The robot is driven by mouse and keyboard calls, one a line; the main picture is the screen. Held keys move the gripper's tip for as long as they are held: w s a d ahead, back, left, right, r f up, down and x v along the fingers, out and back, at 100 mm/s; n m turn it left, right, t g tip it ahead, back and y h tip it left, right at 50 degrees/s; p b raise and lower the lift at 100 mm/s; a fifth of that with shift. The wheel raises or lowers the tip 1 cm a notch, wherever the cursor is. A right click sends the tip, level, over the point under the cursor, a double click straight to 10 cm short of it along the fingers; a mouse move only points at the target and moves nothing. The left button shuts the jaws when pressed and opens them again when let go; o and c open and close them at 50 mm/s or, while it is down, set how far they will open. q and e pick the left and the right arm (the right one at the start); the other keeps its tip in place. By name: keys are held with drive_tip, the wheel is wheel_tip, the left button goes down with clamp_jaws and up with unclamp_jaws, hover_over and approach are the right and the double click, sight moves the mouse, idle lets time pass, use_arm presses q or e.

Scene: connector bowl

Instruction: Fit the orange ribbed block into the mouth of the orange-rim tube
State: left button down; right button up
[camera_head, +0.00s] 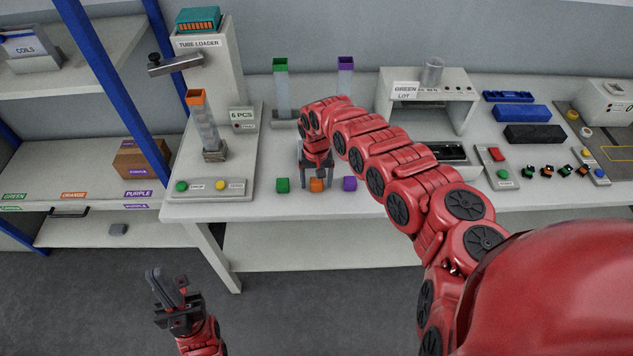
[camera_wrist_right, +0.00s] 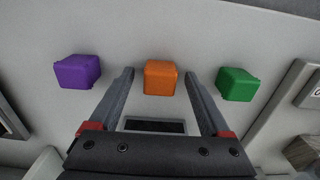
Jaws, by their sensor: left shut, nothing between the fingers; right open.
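The orange ribbed block (camera_head: 317,185) sits on the workbench between the green and purple blocks. In the right wrist view the orange block (camera_wrist_right: 160,77) lies between the fingertips of my right gripper (camera_wrist_right: 160,80), with a gap on each side. My right gripper (camera_head: 318,174) is open and points down just behind the block in the head view; I cannot tell its height exactly. The orange-rim tube (camera_head: 206,122) stands at the left of the bench, clear-walled and slightly tilted in its grey holder. My left gripper (camera_head: 165,289) is shut and empty, low over the floor.
A green block (camera_head: 283,185) and a purple block (camera_head: 349,184) flank the orange one. A green-rim tube (camera_head: 282,88) and a purple-rim tube (camera_head: 345,76) stand at the back. The tube loader (camera_head: 209,85) and a blue post (camera_head: 112,75) are near the orange-rim tube.

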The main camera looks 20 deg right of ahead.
drive_tip(key=shift+f, duration=0.25)
clamp_jaws()
drive_tip(key=shift+r, duration=0.2)
idle(0.3)
